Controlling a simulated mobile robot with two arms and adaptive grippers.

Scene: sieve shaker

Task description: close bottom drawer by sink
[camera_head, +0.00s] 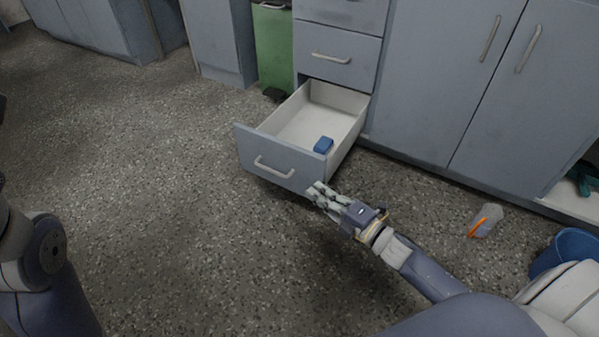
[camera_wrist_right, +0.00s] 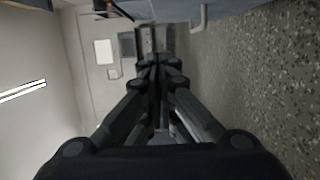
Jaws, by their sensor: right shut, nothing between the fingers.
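The bottom drawer (camera_head: 252,158) is pulled far out of the grey cabinet in the head view. Its front carries a light bar handle (camera_head: 274,168).
A green bin (camera_head: 273,45) stands left of the drawer cabinet. Closed cupboard doors (camera_head: 440,80) are on the right. A translucent item with an orange stripe (camera_head: 485,221) and a blue bucket (camera_head: 567,250) are on the floor at right. The floor left of the drawer is clear.

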